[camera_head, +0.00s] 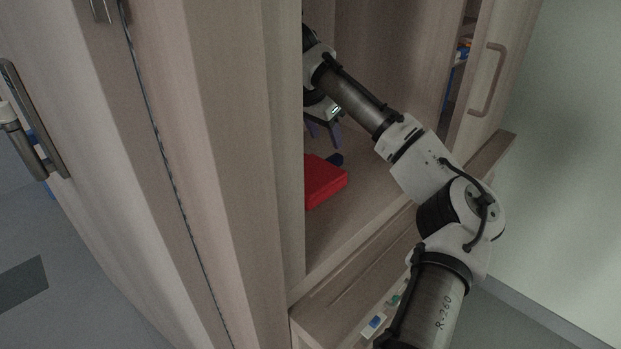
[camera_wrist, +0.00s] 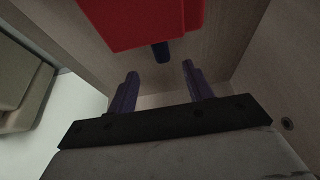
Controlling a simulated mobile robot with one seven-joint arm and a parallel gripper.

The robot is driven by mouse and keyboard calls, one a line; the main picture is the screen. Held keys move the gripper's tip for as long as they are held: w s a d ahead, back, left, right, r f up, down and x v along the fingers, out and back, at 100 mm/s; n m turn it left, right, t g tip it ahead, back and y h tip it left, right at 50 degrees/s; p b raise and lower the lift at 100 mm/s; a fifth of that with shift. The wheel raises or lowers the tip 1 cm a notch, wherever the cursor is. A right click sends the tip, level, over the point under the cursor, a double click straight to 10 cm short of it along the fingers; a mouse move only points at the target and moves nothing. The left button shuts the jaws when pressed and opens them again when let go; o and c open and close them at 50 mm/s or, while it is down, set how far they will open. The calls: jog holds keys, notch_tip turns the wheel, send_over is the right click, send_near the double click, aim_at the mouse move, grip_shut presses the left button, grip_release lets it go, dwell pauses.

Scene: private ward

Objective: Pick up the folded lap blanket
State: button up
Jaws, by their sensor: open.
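A red folded item (camera_head: 325,182), which looks like the folded lap blanket, lies on the floor of a wooden cabinet compartment in the head view. Its left part is hidden behind the cabinet's side panel. It also shows as a red block (camera_wrist: 140,22) at the top of the wrist view, cut off by the picture's edge. My gripper (camera_head: 324,131) is inside the compartment, above and apart from the red item. In the wrist view my gripper (camera_wrist: 160,88) has its two purple fingers spread, with nothing between them.
A dark blue object (camera_head: 335,159) lies beside the red item; it also shows in the wrist view (camera_wrist: 160,52). The cabinet side panel (camera_head: 225,150) stands close on the left. A door with a handle (camera_head: 490,80) stands open at right.

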aim_at(330, 159)
jog(key=x, duration=0.2)
jog(key=shift+w+d+f, duration=0.15)
jog(key=shift+f, duration=0.25)
jog(key=shift+s+a+x, duration=0.1)
jog(key=shift+a+x, duration=0.1)
jog(key=shift+x, duration=1.1)
jog(key=shift+s+a+x, duration=0.15)
jog(key=shift+a+x, duration=0.05)
jog(key=shift+x, duration=1.1)
jog(key=shift+f, duration=0.2)
grip_shut()
